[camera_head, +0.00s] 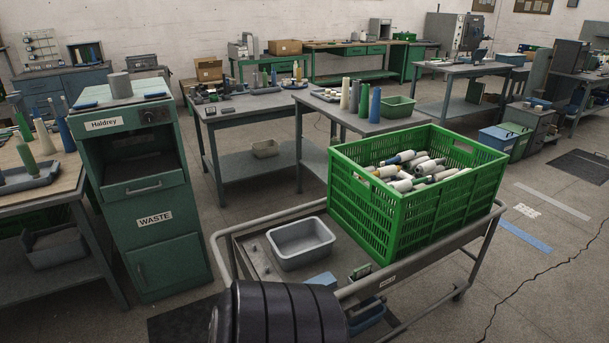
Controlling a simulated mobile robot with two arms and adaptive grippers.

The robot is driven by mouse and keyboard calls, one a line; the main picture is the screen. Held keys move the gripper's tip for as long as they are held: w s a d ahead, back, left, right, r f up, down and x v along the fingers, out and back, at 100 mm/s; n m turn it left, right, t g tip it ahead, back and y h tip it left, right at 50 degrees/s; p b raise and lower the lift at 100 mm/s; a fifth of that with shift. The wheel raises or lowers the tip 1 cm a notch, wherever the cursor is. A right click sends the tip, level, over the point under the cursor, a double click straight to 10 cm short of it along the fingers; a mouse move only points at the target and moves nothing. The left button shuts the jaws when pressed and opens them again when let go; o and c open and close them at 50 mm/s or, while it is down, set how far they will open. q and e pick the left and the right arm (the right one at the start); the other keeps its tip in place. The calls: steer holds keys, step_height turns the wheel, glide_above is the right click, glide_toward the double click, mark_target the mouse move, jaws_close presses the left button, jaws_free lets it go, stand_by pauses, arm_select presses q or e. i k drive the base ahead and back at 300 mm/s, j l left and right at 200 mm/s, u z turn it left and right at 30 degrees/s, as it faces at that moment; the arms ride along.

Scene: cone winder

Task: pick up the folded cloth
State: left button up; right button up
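A small flat light-blue piece (322,281) lies on the cart's tray at its near side, in front of the grey tub. It looks like the folded cloth, but it is small, partly covered by the dark ribbed shape below it, and I cannot be sure. Neither of my grippers shows in the head view. The dark ribbed shape at the bottom edge appears to be part of my own arm.
The cart (253,251) carries a grey tub (301,243) and a green crate (392,217) of yarn cones. A raised rail runs around it. A green WASTE cabinet (167,262) stands left. Tables with cones stand behind. Floor at right is mostly clear.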

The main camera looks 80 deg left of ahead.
mark_target(326, 278)
steer(key=k+j, duration=0.15)
steer(key=j, duration=0.25)
steer(key=k+j, duration=0.15)
steer(key=j, duration=0.2)
steer(key=k+j, duration=0.1)
steer(key=j, duration=0.3)
steer(key=k+j, duration=0.15)
steer(key=j, duration=0.25)
steer(key=k+j, duration=0.15)
steer(key=j, duration=0.25)
steer(key=k+j, duration=0.15)
steer(key=j, duration=0.2)
steer(key=k+j+z, duration=0.1)
steer(key=j, duration=0.3)
